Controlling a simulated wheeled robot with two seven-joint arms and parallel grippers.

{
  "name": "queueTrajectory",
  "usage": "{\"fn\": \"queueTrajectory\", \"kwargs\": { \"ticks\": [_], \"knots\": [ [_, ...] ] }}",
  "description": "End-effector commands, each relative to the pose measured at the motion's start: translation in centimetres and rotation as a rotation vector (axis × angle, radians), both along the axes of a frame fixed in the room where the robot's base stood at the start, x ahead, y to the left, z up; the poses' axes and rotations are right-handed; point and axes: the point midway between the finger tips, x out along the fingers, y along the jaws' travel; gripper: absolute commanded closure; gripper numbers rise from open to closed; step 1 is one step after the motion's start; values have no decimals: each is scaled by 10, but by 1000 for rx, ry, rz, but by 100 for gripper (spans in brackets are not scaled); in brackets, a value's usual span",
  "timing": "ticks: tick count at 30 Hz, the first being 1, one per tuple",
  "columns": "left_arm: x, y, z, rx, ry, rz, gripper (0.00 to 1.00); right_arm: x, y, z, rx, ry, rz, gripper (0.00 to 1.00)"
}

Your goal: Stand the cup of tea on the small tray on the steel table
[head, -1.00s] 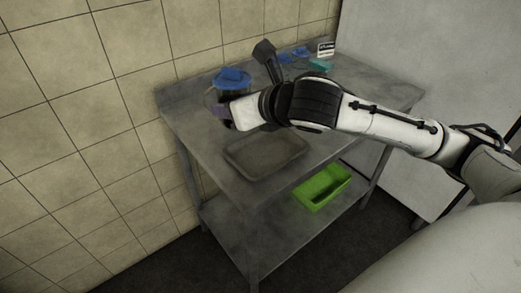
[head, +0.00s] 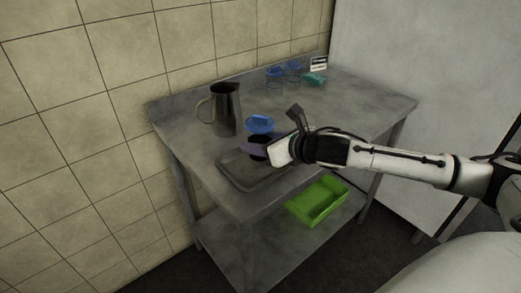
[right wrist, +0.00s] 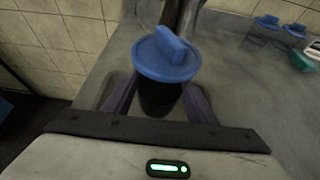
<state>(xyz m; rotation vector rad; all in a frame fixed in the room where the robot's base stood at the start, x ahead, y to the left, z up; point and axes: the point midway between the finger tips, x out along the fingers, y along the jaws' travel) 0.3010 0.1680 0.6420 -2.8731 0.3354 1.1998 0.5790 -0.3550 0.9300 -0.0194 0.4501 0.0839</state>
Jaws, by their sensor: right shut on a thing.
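The cup of tea (head: 260,125) is dark with a blue lid and looks upright. My right gripper (head: 254,150) is shut on it, and the cup's lower part is partly hidden by the gripper. In the right wrist view the cup (right wrist: 164,62) stands between the two purple fingers of the gripper (right wrist: 160,103). The small tray (head: 231,182) is grey and shallow, at the front of the steel table (head: 345,107). The cup is over the tray's back part; I cannot tell whether its base touches it. My left gripper is not in view.
A steel jug (head: 226,109) stands behind the cup and also shows in the right wrist view (right wrist: 181,17). More blue-lidded cups (head: 275,77), a teal item and a small sign (head: 319,64) are at the back. A green bin (head: 318,203) sits on the lower shelf.

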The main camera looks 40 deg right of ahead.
Motion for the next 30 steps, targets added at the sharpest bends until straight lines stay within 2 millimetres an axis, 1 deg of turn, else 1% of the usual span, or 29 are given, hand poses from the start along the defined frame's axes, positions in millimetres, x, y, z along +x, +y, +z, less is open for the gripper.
{"fn": "queueTrajectory", "kwargs": {
  "ticks": [1,4,14,15,17,18,26,29,30],
  "knots": [
    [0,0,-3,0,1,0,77,0,0,-11,3,2,-1,76],
    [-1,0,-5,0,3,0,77,0,0,-21,1,0,0,76],
    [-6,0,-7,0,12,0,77,0,0,-24,0,-1,0,76],
    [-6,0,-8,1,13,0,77,0,0,-25,0,0,-1,47],
    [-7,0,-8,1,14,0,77,0,0,-25,0,0,-1,37],
    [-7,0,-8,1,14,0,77,0,0,-25,0,0,-1,30],
    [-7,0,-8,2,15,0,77,0,0,-24,0,0,-1,30],
    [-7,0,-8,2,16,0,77,0,0,-21,0,-1,0,30],
    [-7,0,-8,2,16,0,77,-3,-1,-21,-3,1,0,30]
  ]
}}
